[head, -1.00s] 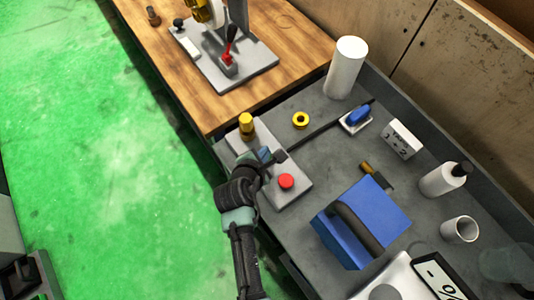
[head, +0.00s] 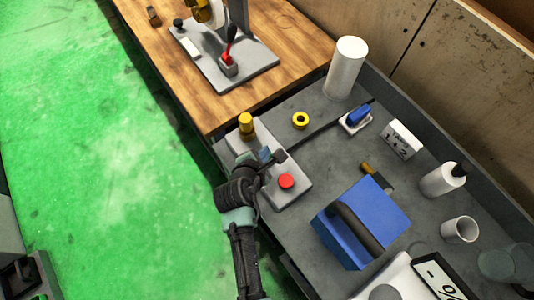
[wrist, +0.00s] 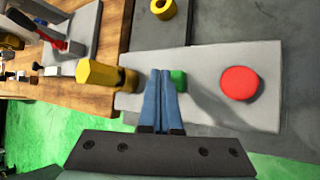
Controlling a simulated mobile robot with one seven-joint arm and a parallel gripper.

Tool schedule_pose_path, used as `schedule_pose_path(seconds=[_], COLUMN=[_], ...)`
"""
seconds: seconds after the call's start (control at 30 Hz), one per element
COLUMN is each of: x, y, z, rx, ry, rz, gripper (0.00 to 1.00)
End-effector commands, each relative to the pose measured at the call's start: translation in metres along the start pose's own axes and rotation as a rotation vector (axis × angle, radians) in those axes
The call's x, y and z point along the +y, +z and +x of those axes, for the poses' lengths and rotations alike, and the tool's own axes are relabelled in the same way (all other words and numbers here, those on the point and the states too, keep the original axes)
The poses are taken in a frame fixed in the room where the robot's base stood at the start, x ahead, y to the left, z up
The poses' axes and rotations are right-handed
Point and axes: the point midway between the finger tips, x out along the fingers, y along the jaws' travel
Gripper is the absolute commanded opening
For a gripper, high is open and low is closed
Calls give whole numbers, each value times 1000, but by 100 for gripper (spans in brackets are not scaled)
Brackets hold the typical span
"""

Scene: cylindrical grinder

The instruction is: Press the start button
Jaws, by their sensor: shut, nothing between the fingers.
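A grey control plate (head: 298,192) lies on the dark bench and bears a red button (head: 286,181) and a yellow knob (head: 246,124). In the wrist view the plate (wrist: 210,100) also shows a green button (wrist: 178,80) between the yellow knob (wrist: 104,76) and the red button (wrist: 239,83). My gripper (wrist: 165,72) is shut and empty, its blue fingertips just left of the green button and partly in front of it. I cannot tell whether they touch it. In the head view my gripper (head: 268,157) is over the plate and hides the green button.
A blue box with a black handle (head: 350,228) stands right of the plate. A yellow ring (head: 300,120), a white cylinder (head: 345,68) and a blue switch (head: 358,116) are behind. A wooden table (head: 180,75) with a red lever (head: 229,45) adjoins the bench.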

Motion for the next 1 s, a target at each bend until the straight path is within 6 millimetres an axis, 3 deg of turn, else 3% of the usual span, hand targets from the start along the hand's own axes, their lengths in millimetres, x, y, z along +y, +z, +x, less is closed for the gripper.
schedule_pose_path(seconds=[1.0], x=[-4], y=[-5], z=[6], rx=[0], ry=[0], rz=[0], gripper=[0])
